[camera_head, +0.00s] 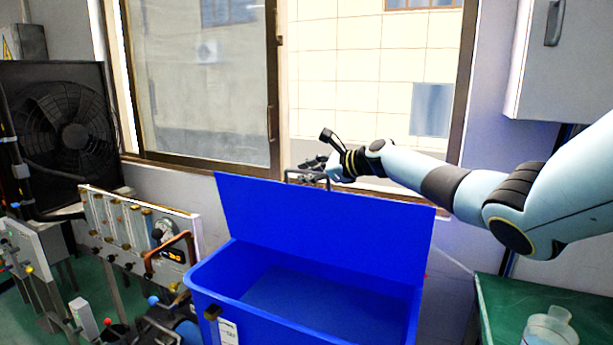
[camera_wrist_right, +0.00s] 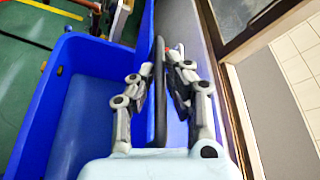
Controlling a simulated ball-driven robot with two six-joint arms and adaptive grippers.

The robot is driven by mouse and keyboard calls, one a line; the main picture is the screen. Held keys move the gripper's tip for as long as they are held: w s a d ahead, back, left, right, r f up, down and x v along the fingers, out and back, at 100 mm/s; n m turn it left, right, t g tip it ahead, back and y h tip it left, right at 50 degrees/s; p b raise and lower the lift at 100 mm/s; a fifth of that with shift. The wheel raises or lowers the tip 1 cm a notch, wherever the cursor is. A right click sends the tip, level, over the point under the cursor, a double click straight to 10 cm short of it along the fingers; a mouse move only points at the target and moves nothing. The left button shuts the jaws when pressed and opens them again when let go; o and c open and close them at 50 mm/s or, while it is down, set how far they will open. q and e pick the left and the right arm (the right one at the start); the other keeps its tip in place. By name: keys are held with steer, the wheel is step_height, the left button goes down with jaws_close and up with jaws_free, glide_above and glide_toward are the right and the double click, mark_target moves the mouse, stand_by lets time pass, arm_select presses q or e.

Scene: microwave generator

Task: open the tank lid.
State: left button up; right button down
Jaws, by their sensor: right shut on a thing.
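The blue tank (camera_head: 205,284) stands in front of me, and its interior shows from above. Its blue lid (camera_head: 320,222) stands up at the back of the tank, tilted slightly backward, with the opening uncovered. My right gripper (camera_head: 306,172) is at the lid's top edge, partly hidden behind it. In the right wrist view my right gripper (camera_wrist_right: 159,75) is shut on the dark lid handle (camera_wrist_right: 158,100), with a finger on each side. The tank wall (camera_wrist_right: 35,120) also shows there on the left. My left gripper is not in view.
A window (camera_head: 275,110) is behind the lid, close to my right gripper. A panel with gauges (camera_head: 135,235) and a black fan unit (camera_head: 70,130) stand left. A green table (camera_head: 495,300) with a clear container (camera_head: 550,328) is at right. A wall cabinet (camera_head: 565,75) hangs upper right.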

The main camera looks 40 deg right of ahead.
steer(key=shift+d, duration=0.1)
steer(key=c, duration=1.4)
jaws_free()
steer(key=shift+f, duration=0.1)
steer(key=shift+v, duration=6)
